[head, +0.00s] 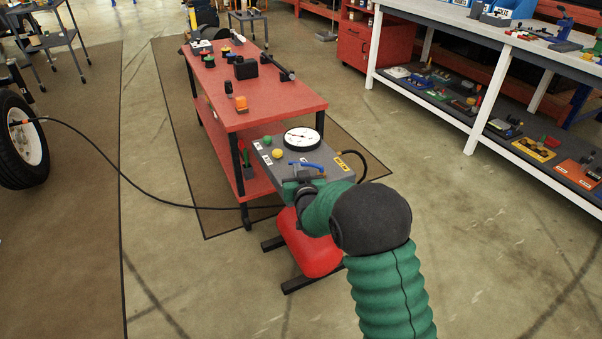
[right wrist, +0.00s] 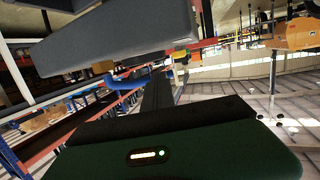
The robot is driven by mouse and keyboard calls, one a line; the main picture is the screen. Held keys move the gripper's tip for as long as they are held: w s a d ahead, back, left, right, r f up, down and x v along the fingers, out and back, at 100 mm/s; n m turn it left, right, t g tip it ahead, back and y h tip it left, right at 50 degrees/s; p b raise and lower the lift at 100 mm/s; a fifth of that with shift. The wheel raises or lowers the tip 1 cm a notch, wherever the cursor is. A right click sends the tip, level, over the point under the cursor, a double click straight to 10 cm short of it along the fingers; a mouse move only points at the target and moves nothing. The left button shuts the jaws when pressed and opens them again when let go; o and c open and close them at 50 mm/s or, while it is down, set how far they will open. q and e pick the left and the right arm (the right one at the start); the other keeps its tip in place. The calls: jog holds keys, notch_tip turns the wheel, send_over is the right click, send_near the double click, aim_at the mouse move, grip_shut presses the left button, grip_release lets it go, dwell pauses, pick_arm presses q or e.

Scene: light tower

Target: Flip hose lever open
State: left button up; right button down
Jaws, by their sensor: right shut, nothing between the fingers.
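The hose lever (head: 306,165) is a blue handle on the near part of the grey control panel (head: 268,140), between a white round gauge and a yellow label. It lies low, running roughly left to right across the panel. My right gripper (head: 303,182) is at the panel's near edge, just below the lever in the picture. It is shut and empty, and the green arm partly hides it. I cannot tell whether it touches the lever. A blue curved piece, apparently the lever, shows in the right wrist view (right wrist: 124,82). My left gripper is not in view.
The gauge (head: 302,138), with green and yellow knobs beside it, sits close to the lever. A red tank (head: 312,250) stands under the panel. A red table (head: 250,95) with small items adjoins it. A black hose (head: 130,185) runs to a wheel. The right floor is clear.

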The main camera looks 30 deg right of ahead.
jog(key=shift+w+d+r+m+g+h+p, duration=0.1)
jog(key=shift+w+m+g+h+p, duration=0.25)
jog(key=shift+m+h+p, duration=0.2)
jog(key=shift+w+d+r+m+g+h+p, duration=0.1)
jog(key=shift+w+m+g+h+p, duration=0.15)
jog(key=shift+w+m+h+p, duration=0.25)
jog(key=w+m+h+p, duration=0.1)
jog(key=p, duration=0.1)
jog(key=w+m+g+h+p, duration=0.1)
jog(key=p, duration=0.2)
jog(key=shift+w+r+g+h, duration=0.1)
jog(key=shift+r+g+h, duration=0.15)
jog(key=shift+g+h, duration=0.1)
jog(key=d+m+g+h+p, duration=0.1)
jog(key=w+d+m+h+p, duration=0.1)
jog(key=p, duration=0.1)
jog(key=shift+w+f+g, duration=0.15)
jog(key=shift+f+g, duration=0.2)
jog(key=shift+w+d+p, duration=0.25)
jog(key=shift+d+p, duration=0.1)
jog(key=shift+d, duration=0.05)
jog(key=shift+w+d+f+p, duration=0.1)
jog(key=shift+w+d+p, duration=0.25)
jog(key=shift+d, duration=0.25)
jog(key=shift+w, duration=0.1)
